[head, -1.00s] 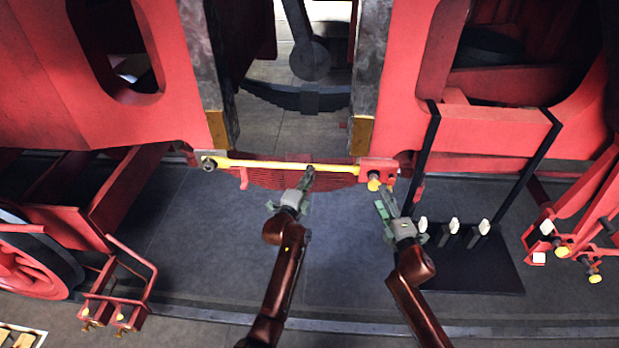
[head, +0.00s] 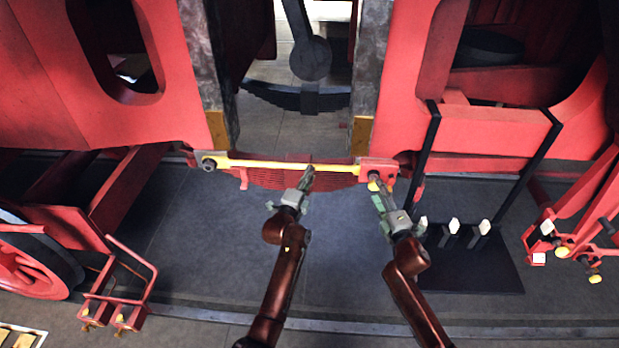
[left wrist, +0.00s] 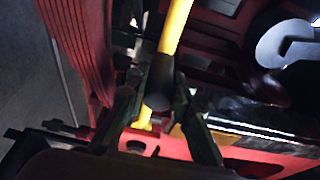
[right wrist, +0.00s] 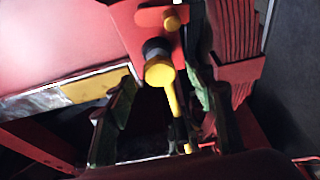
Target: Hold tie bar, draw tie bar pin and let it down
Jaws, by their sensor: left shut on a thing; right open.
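The yellow tie bar (head: 260,164) spans the gap between the two dark frame posts in the head view. My left gripper (head: 308,174) is shut on it right of its middle; in the left wrist view a dark sleeve on the bar (left wrist: 160,85) lies between the fingers. The yellow-headed tie bar pin (head: 374,184) sits in the red bracket (head: 379,166) at the bar's right end. My right gripper (head: 379,192) is open at the pin. In the right wrist view the pin head (right wrist: 159,71) lies between the spread fingers; contact cannot be told.
A dark stand (head: 470,268) with several white-topped pegs is right of my right arm. A red ribbed part (head: 285,178) lies behind and below the bar. Red linkage (head: 575,235) is at far right, a red step (head: 120,290) at left. Floor between is clear.

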